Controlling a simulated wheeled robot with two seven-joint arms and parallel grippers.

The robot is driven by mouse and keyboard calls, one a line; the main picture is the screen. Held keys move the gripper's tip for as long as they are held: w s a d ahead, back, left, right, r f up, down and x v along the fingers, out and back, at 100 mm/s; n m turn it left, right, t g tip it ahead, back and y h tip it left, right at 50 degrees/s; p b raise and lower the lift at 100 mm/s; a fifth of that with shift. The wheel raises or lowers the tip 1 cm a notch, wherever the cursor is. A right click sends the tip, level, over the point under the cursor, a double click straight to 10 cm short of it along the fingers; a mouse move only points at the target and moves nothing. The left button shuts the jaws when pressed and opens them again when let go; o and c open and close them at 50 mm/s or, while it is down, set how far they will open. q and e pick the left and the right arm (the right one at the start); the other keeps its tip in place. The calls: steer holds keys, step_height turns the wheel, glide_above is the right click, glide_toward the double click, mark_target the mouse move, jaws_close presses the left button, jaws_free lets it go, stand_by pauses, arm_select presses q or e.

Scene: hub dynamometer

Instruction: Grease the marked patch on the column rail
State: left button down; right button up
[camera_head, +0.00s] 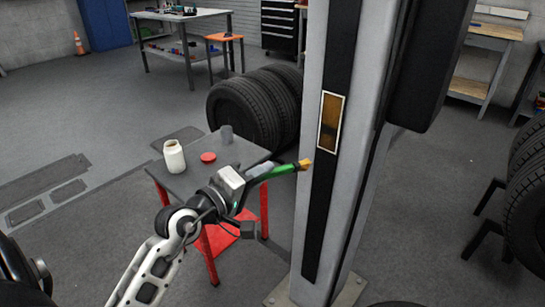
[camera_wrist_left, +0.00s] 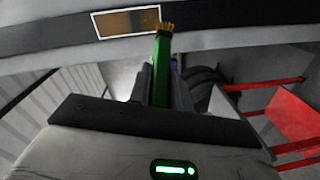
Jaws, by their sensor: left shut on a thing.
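The column (camera_head: 312,75) carries a dark vertical rail (camera_head: 320,215). On the rail is the marked patch (camera_head: 330,122), a pale-framed rectangle of uneven amber and dark brown. It also shows in the left wrist view (camera_wrist_left: 125,22). My left gripper (camera_head: 256,172) is shut on a green-handled brush (camera_head: 284,170) with amber bristles. The bristles point at the column, left of and below the patch in the head view. In the wrist view the bristle tip overlaps the patch frame's right end; contact cannot be told. My right gripper is out of view.
More tires are at the right edge.

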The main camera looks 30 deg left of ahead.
arm_select(q)
steer(key=shift+w+d+r, duration=0.1)
steer(key=shift+w+r, duration=0.05)
steer(key=shift+w, duration=0.25)
steer(key=shift+w+d, duration=0.2)
steer(key=shift+w, duration=0.95)
steer(key=shift+w+d, duration=0.15)
steer(key=shift+w, duration=0.95)
steer(key=shift+w+d, duration=0.1)
steer(key=shift+w, duration=0.75)
step_height(320, 180, up, 14)
steer(key=p, duration=0.9)
steer(key=shift+r, duration=0.2)
steer(key=shift+f, duration=0.1)
